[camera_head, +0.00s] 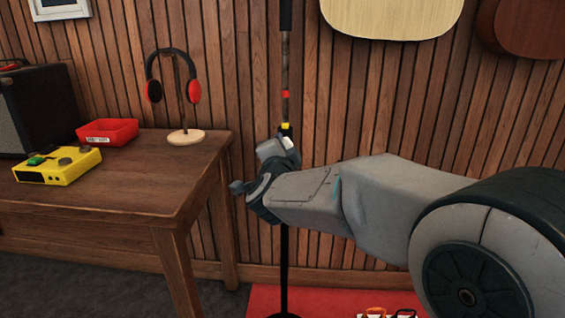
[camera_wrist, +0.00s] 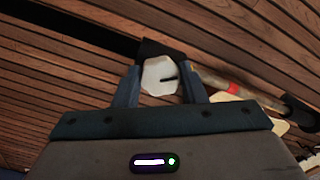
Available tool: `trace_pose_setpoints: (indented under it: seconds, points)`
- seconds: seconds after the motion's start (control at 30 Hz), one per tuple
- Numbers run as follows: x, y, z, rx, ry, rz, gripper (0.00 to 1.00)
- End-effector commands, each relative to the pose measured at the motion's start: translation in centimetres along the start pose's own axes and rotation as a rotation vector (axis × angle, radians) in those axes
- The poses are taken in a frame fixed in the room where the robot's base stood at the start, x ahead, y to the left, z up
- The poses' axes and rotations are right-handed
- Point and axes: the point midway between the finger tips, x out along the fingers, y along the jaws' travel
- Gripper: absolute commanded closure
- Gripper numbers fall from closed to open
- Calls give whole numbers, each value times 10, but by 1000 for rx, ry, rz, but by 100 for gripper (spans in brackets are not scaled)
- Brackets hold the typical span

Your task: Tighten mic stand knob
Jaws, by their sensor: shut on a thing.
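The mic stand (camera_head: 285,60) is a thin dark upright pole in front of the wood-slat wall, with a red band and a yellow band. My gripper (camera_head: 281,149) is at the pole just below the yellow band and hides part of it. In the wrist view, my gripper (camera_wrist: 163,76) has a pale, many-sided knob (camera_wrist: 157,74) between its two fingers, and it is shut on it. In the wrist view the pole (camera_wrist: 225,83) runs slanted behind the fingers.
A wooden table (camera_head: 140,193) stands at left with a yellow box (camera_head: 60,168), a red tray (camera_head: 108,132) and headphones on a stand (camera_head: 185,136). Guitar bodies (camera_head: 390,15) hang on the wall above. A red mat (camera_head: 330,300) lies on the floor below.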

Motion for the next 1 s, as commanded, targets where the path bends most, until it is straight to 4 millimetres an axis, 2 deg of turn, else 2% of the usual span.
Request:
trace_pose_setpoints:
  seconds: [0.03,0.5,1.0]
  points:
    - [0,5,2,44,2,-1,85]
    - [0,2,1,404,1,1,85]
    - [0,0,0,525,1,2,85]
